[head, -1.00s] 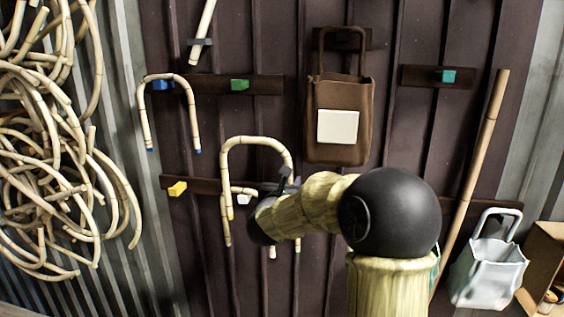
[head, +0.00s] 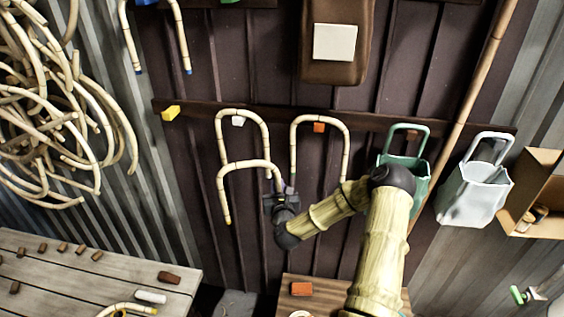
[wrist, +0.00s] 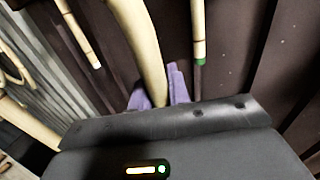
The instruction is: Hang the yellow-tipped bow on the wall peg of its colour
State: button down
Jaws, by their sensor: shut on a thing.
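The held bow (head: 246,164) is a pale rattan arch, tilted, with a yellow tip on its free left leg (head: 228,220). My gripper (head: 280,195) is shut on its right leg, below the peg rail; the held leg also shows between the purple fingers in the wrist view (wrist: 152,75). The yellow peg (head: 170,113) is bare at the left of the rail, up and left of the held bow. The gripped leg's tip is hidden.
A bow hangs on the white peg (head: 238,121) just behind the held one; another hangs on the orange peg (head: 318,127). Green (head: 405,165) and grey (head: 475,190) bags hang to the right. A table (head: 70,270) is lower left.

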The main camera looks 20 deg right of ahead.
jog(key=s+a+f+n+y, duration=0.3)
jog(key=s+a+f+y, duration=0.2)
jog(key=s+a+f, duration=0.6)
jog(key=a+f, duration=0.2)
jog(key=a, duration=0.2)
jog(key=shift+a+f+t, duration=0.3)
jog(key=shift+t, duration=0.1)
jog(key=shift+s, duration=0.1)
